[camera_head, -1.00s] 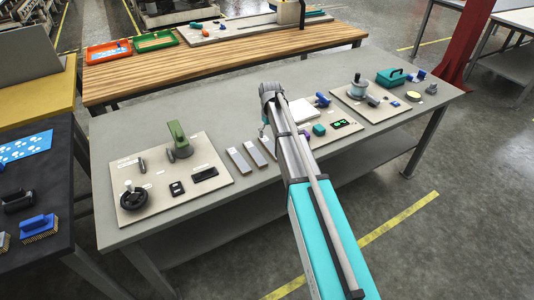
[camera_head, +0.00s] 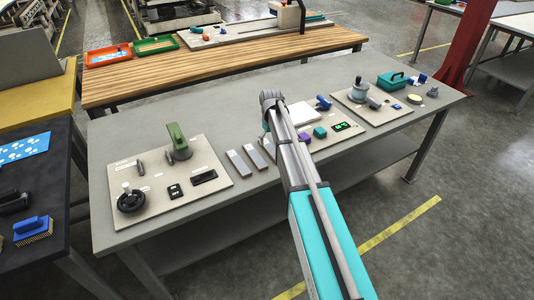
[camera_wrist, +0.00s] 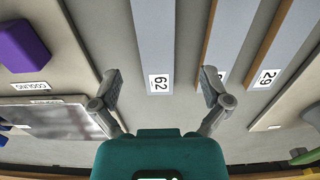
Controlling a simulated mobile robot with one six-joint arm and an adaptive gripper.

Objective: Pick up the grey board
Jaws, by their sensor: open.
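Several flat grey boards lie side by side on the table. In the wrist view, the grey board labelled 62 (camera_wrist: 153,40) runs up the middle. A second grey board (camera_wrist: 232,35) and one labelled 29 (camera_wrist: 280,50) lie to its right, with brown edges. My gripper (camera_wrist: 160,82) is open and empty, with one finger on each side of the 62 board in the picture. I cannot tell its height above the board. In the head view, two grey boards show clearly, the left one (camera_head: 239,162) and its neighbour (camera_head: 255,157); my arm covers the gripper and part of the rest.
A panel (camera_head: 145,209) with a green handle (camera_head: 178,141) and black knob stands left of the boards. A purple block (camera_wrist: 23,45) and a shiny plate (camera_wrist: 65,121) are left of my gripper in the wrist view. The table's back strip (camera_head: 190,105) is clear.

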